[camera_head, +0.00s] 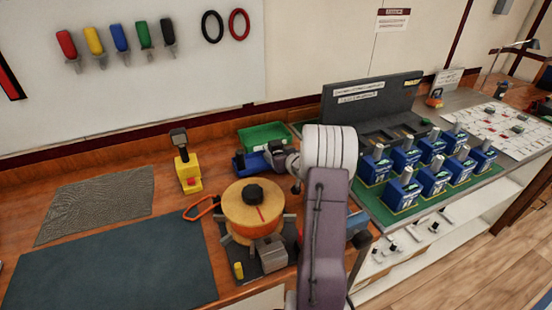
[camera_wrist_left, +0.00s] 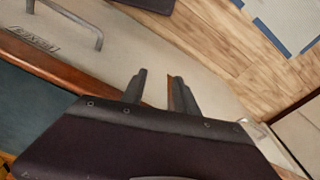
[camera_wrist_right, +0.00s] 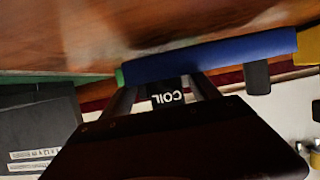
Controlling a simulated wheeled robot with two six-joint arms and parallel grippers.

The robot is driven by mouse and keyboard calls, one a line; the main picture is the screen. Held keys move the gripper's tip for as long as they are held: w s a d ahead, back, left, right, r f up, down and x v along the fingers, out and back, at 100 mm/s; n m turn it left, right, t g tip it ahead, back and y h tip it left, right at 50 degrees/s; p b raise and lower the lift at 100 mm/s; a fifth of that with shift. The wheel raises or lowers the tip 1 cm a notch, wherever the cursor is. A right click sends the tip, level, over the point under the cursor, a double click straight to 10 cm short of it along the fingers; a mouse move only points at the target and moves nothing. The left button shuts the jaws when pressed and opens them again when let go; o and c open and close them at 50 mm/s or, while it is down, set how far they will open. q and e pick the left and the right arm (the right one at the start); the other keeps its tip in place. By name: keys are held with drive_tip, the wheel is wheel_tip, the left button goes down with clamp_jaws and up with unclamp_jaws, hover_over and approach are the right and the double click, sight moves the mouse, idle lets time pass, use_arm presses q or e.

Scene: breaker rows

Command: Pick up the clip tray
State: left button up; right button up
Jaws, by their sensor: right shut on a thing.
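My right gripper (camera_head: 278,152) is at the back of the bench, left of the breaker stand. In the right wrist view (camera_wrist_right: 167,92) its fingers are shut on a dark tab marked COIL, against the long side of a blue tray (camera_wrist_right: 215,57). In the head view the blue tray (camera_head: 241,164) is partly hidden by my right arm. A green tray (camera_head: 262,135) lies just behind it; no name can be read on it. Which tray is the clip tray cannot be told. My left gripper (camera_wrist_left: 160,88) is open and empty over a pale surface; it is out of the head view.
A wooden spool (camera_head: 246,215) stands in front of the blue tray. A yellow tool (camera_head: 187,172) stands to its left. Blue breakers (camera_head: 404,192) stand on a green board at right. A dark mat (camera_head: 110,268) at front left is clear.

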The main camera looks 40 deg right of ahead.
wheel_tip(320, 180, up, 27)
drive_tip(key=p, duration=1.2)
drive_tip(key=shift+f, duration=0.2)
